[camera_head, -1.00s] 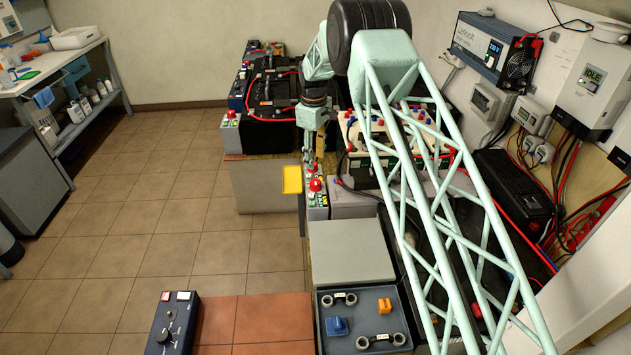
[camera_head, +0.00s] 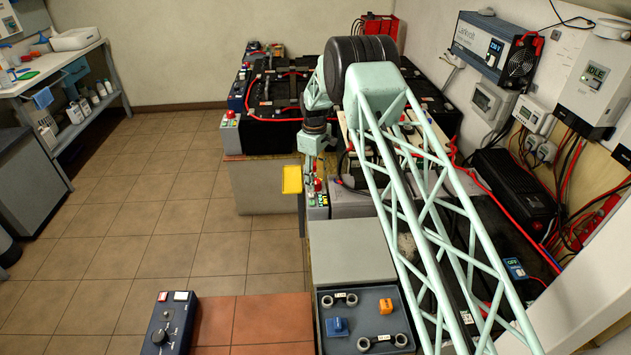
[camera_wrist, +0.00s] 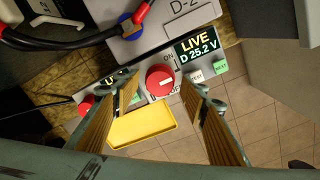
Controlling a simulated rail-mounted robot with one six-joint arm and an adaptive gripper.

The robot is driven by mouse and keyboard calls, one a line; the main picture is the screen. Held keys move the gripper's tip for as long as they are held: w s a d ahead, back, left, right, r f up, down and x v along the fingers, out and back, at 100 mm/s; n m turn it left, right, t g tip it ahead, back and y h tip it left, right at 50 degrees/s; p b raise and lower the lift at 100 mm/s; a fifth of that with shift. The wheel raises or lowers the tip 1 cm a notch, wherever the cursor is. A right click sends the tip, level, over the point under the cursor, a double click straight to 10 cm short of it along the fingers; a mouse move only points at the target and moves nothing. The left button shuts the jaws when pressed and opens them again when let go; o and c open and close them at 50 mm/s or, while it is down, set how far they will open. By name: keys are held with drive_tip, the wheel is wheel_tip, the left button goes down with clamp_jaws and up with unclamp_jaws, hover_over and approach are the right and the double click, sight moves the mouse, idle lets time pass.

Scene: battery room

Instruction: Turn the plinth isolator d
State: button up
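The red knob of isolator D (camera_wrist: 160,81) sits on a light panel, beside "ON" lettering and a display (camera_wrist: 196,47) reading LIVE, D 25.2 V. My gripper (camera_wrist: 158,88) is open in the wrist view, with one finger left of the knob and one right of it. I cannot tell whether either finger touches the knob. In the head view, my gripper (camera_head: 308,184) is down at the isolator panel (camera_head: 318,200), and part of the red knob (camera_head: 318,185) shows beside it.
A yellow tray (camera_wrist: 142,125) juts out below the panel; it also shows in the head view (camera_head: 292,179). White and green buttons (camera_wrist: 221,67) are at right. A red-tipped cable (camera_wrist: 137,18) runs above.

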drive_tip(key=shift+f, duration=0.25)
drive_tip(key=c, duration=0.9)
